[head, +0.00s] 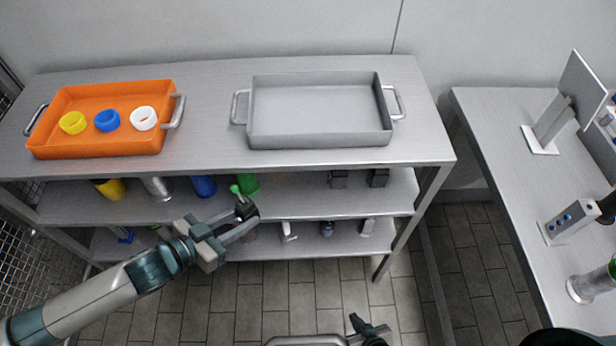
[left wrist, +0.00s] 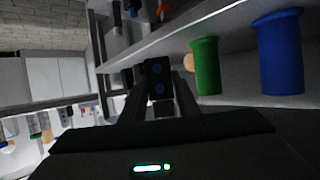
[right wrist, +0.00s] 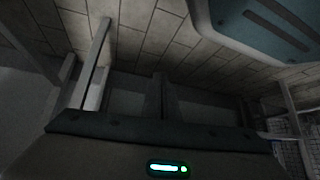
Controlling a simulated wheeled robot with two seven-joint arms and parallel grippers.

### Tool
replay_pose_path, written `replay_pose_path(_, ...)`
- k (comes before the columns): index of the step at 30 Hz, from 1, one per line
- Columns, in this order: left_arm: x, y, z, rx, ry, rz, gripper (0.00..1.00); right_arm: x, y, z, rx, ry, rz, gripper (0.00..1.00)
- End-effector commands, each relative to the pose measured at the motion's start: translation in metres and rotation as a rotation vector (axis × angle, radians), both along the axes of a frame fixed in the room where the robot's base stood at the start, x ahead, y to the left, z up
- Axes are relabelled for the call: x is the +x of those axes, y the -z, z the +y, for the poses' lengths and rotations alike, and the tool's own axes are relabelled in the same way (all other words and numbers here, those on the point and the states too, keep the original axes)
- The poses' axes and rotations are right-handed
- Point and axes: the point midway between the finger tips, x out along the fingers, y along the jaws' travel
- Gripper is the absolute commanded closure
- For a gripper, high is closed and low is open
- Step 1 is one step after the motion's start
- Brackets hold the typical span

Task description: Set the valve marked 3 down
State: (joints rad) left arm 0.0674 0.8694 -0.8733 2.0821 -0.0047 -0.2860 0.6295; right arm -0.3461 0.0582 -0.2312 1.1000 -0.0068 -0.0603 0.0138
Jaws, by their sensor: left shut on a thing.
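My left gripper (head: 247,212) is shut on a small dark block with blue round marks, the valve (left wrist: 158,82), held in front of the shelves. In the left wrist view the valve sits between the two fingers. A green knob on a stem (head: 236,190) shows just above the left fingertips in the head view; I cannot tell whether it belongs to the valve. No number 3 is readable. My right gripper (head: 356,322) is low at the bottom of the head view; its fingers look shut and empty in the right wrist view (right wrist: 158,97).
An orange tray (head: 100,88) with yellow, blue and white rings stands on the shelf top. An empty grey tray (head: 320,80) stands beside it. A side table (head: 500,125) at right holds a grey block with blue marks (head: 572,216).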

Motion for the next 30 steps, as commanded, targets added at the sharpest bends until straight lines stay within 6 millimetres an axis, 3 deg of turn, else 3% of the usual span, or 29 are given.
replay_pose_path(14,0.006,-0.001,-0.005,-0.001,0.000,-0.001,0.97,-0.003,0.000,0.000,-0.001,0.000,0.006,1.00)
replay_pose_path(20,0.027,-0.003,-0.027,-0.002,0.000,-0.003,0.97,-0.012,0.003,-0.004,-0.008,-0.002,0.026,1.00)
replay_pose_path(30,0.081,-0.003,-0.080,-0.002,0.001,-0.004,0.97,-0.052,0.020,-0.023,-0.045,0.001,0.136,1.00)
